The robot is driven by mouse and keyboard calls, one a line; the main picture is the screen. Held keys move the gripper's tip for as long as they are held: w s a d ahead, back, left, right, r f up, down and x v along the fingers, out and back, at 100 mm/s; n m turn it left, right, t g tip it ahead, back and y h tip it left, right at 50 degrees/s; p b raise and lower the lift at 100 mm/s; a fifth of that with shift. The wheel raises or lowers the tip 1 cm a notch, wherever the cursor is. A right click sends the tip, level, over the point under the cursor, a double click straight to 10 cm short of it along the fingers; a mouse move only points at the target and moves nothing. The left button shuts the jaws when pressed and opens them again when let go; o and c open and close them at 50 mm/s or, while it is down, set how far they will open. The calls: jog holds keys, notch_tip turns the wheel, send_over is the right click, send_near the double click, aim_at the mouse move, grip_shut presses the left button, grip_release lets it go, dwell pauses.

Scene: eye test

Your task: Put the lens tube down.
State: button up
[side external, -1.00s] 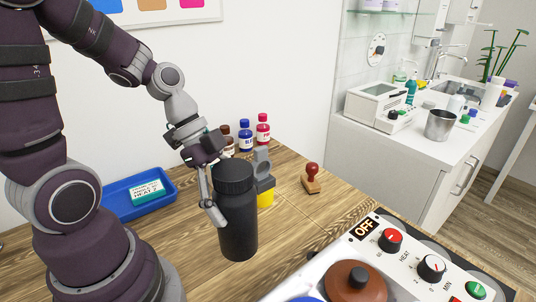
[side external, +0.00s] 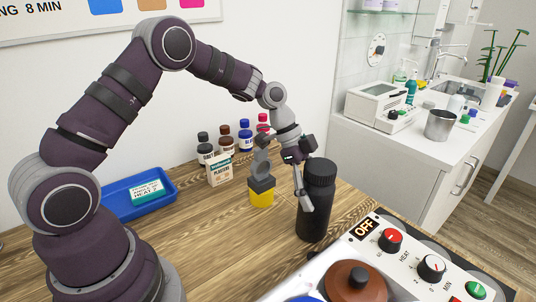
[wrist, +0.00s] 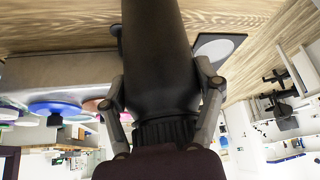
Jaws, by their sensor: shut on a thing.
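The lens tube (side external: 318,215) is a black cylinder with a ribbed top, upright near the front right of the wooden table in the side external view. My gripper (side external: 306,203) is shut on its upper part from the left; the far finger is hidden. In the wrist view my gripper (wrist: 160,78) has one finger on each side of the dark tube (wrist: 158,50), whose ribbed end is nearest the camera. I cannot tell whether the tube's base touches the table.
A hotplate panel (side external: 400,262) marked OFF lies close to the tube's right. A yellow-and-grey object (side external: 262,192) stands to its left. A plasters box (side external: 220,170), several bottles (side external: 245,136) and a blue tray (side external: 122,208) are further back. Bare wood (side external: 215,235) lies front left.

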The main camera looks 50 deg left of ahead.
jog(key=shift+f, duration=0.1)
jog(key=o, duration=1.2)
jog(key=shift+o, duration=0.2)
jog(key=v, duration=1.2)
jog(key=s+d+r+n+t+y, duration=0.1)
jog(key=s+d+r+n+y, duration=0.25)
jog(key=s+n, duration=0.3)
jog(key=s+a+f+n+t+y, duration=0.1)
jog(key=s+a+n+t+y, duration=0.1)
jog(key=s+n, duration=0.5)
jog(key=shift+s+a+t, duration=0.3)
jog(key=shift+s, duration=0.6)
jog(key=shift+f+n, duration=0.1)
jog(key=shift+n, duration=0.15)
